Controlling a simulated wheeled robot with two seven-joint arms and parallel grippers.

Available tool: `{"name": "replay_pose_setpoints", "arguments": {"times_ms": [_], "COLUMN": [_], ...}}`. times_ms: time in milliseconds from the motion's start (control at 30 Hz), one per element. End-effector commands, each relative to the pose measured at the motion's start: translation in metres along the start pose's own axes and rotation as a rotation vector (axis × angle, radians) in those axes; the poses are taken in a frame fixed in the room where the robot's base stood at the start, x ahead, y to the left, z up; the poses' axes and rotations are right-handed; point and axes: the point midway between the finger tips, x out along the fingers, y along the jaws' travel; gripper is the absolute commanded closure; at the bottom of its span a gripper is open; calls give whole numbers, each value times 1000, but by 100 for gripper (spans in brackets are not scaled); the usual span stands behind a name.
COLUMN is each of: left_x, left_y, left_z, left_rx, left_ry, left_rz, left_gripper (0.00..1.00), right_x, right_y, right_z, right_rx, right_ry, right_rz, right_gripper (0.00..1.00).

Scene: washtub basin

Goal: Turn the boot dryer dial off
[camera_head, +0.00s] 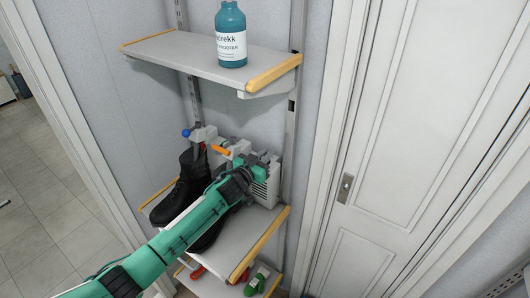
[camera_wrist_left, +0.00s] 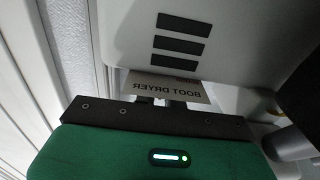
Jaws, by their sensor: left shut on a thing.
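The boot dryer (camera_head: 260,192) is a pale grey unit with dark vent slots on the middle shelf, against the wall. My right gripper is out of view.
A black boot (camera_head: 180,190) stands on the dryer's left; another is partly behind my left arm. An orange lever-like part (camera_head: 221,150) and a blue knob (camera_head: 186,133) show nearby. A teal bottle (camera_head: 231,35) stands on the upper shelf (camera_head: 180,50). A white door (camera_head: 420,150) is at right.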

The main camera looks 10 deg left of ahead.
Motion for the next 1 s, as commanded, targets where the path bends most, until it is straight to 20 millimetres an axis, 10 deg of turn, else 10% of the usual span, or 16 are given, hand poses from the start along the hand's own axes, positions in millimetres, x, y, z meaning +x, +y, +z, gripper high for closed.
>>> {"name": "replay_pose_setpoints", "arguments": {"times_ms": [500, 633, 1000], "left_x": [0, 0, -3], "left_y": [0, 0, 0], "left_z": [0, 0, 1], "left_rx": [0, 0, 0], "left_ry": [0, 0, -1], "left_rz": [23, 23, 22], "left_gripper": [100, 68, 67], "right_x": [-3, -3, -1], "right_y": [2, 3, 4], "right_z": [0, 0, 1], "right_rx": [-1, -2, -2], "right_ry": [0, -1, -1], "right_rz": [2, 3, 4], "right_gripper": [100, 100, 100]}}
